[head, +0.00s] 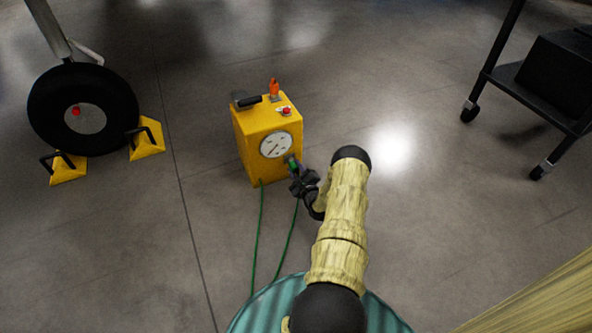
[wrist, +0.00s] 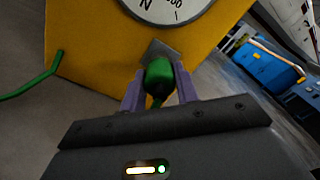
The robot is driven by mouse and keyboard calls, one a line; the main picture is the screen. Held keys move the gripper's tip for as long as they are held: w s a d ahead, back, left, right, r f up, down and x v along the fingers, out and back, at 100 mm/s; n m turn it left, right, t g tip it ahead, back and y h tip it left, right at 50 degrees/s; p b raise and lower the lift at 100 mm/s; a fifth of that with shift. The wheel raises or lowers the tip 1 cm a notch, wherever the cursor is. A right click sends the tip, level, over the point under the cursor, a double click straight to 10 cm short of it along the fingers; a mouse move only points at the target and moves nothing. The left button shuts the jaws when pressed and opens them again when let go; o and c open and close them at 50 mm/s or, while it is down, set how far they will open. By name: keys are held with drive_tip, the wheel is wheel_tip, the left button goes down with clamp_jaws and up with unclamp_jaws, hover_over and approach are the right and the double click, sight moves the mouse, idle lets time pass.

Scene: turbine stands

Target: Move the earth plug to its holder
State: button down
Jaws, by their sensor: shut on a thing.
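The earth plug is green and shows in the wrist view (wrist: 158,76) between the two purple fingers of my gripper (wrist: 158,88). My gripper is shut on it. In the head view my gripper (head: 298,172) is at the lower right of the yellow box's front face, and the green plug (head: 292,165) shows at its tip. A grey metal piece (wrist: 163,50) on the yellow box (wrist: 100,40) is right behind the plug, below the dial. I cannot tell whether the plug touches it or sits in it. The yellow box (head: 255,155) stands upright on the floor.
Green cables (head: 259,230) run from the box along the floor toward me. A wheel (head: 82,108) with yellow chocks (head: 146,140) stands at the left. A black wheeled cart (head: 540,85) is at the right. The floor between is clear.

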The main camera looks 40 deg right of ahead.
sight(296, 170)
drive_tip(key=shift+w+r, duration=0.3)
drive_tip(key=shift+w, duration=0.2)
drive_tip(key=c, duration=1.4)
unclamp_jaws()
drive_tip(key=shift+d+f, duration=0.1)
drive_tip(key=shift+d, duration=0.05)
drive_tip(key=o, duration=0.4)
drive_tip(key=shift+c, duration=0.2)
drive_tip(key=shift+o, duration=0.2)
drive_tip(key=shift+a+f, duration=0.1)
drive_tip(key=shift+a, duration=0.15)
drive_tip(key=shift+o, duration=0.8)
drive_tip(key=shift+d, duration=0.1)
drive_tip(key=shift+s, duration=0.15)
drive_tip(key=shift+s+p, duration=0.45)
drive_tip(key=shift+s, duration=0.2)
drive_tip(key=shift+p+v, duration=1.4)
drive_tip(key=shift+v, duration=1.55)
